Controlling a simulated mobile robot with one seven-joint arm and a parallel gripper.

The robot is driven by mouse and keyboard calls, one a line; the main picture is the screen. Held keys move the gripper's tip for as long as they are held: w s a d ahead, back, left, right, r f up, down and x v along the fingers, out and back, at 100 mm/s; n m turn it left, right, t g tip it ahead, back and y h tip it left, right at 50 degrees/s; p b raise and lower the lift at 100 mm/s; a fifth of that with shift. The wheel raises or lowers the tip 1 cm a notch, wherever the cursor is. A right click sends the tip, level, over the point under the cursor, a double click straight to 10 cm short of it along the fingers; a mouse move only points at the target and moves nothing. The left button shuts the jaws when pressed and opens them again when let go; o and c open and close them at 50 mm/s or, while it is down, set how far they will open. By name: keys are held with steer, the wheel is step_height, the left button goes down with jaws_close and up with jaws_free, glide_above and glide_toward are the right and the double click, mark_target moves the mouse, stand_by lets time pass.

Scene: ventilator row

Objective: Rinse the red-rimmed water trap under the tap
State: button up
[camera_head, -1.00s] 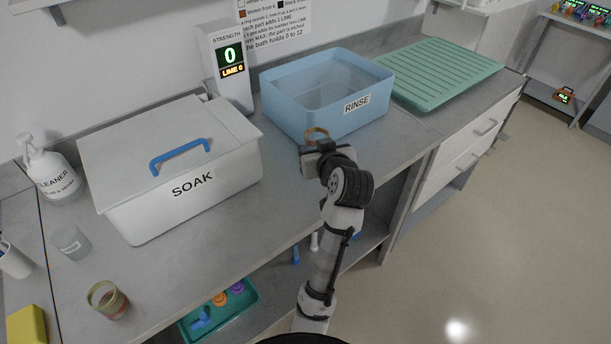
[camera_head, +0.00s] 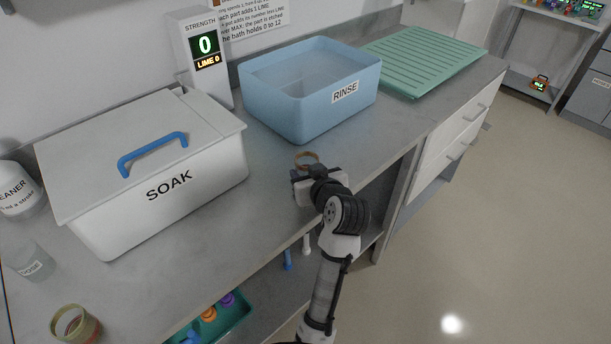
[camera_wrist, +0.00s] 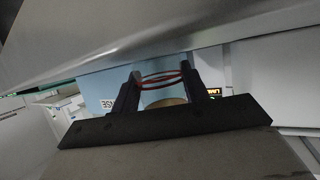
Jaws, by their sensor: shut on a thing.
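No tap is in view.
The lidded white SOAK box (camera_head: 150,205) stands left on the counter, with a strength display (camera_head: 205,55) behind. A green ribbed drainer (camera_head: 425,60) lies right of the basin. A yellowish-rimmed cup (camera_head: 76,326) stands front left. Open floor is on the right.

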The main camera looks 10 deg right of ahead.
steer(key=shift+s, duration=0.1)
steer(key=o, duration=1)
steer(key=shift+r, duration=0.15)
steer(key=v, duration=1)
steer(key=shift+r, duration=0.15)
steer(key=p+v, duration=0.1)
steer(key=p, duration=0.5)
steer(key=shift+s+d, duration=0.1)
steer(key=shift+s, duration=0.3)
